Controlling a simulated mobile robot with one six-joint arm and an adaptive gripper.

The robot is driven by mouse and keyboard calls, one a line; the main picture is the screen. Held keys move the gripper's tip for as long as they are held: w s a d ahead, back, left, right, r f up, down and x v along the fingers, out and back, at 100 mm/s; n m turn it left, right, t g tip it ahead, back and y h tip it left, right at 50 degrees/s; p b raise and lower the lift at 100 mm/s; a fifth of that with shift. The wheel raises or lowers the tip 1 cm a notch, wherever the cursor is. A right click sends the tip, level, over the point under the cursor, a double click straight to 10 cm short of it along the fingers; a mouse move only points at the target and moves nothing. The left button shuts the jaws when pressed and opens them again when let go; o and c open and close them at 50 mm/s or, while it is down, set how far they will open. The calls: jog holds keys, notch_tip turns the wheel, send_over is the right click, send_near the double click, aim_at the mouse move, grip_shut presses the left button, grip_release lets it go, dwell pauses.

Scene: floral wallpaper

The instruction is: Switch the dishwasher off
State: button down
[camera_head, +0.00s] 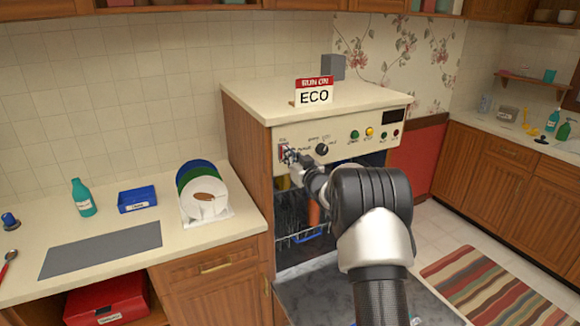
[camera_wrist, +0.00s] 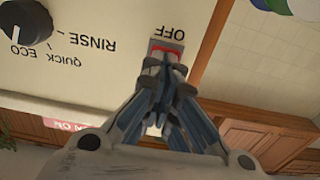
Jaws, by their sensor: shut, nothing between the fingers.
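The dishwasher (camera_head: 372,148) stands under a pale counter, with a cream control panel across its top front. My gripper (camera_head: 290,156) is at the left end of this panel, in front of a small switch (camera_head: 282,152). In the wrist view, which shows the panel upside down, the switch (camera_wrist: 166,47) has a grey frame and red on its face and is labelled OFF. My gripper (camera_wrist: 165,66) is shut and empty, its fingertips at the switch and covering part of it. I cannot tell whether they touch it. A black dial (camera_head: 322,149), also in the wrist view (camera_wrist: 22,20), sits beside the switch.
Green (camera_head: 354,135) and yellow (camera_head: 369,132) buttons sit farther right on the panel. The dishwasher door (camera_head: 435,300) is down, showing the dark inside and a blue-edged rack (camera_head: 305,236). A "RUN ON ECO" sign (camera_head: 314,97) stands on top. Plates (camera_head: 203,190) stand on the left counter.

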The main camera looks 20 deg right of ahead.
jog(key=shift+f+t+b, duration=0.25)
jog(key=shift+t+b, duration=0.05)
jog(key=shift+b, duration=0.6)
jog(key=shift+w+a, duration=0.1)
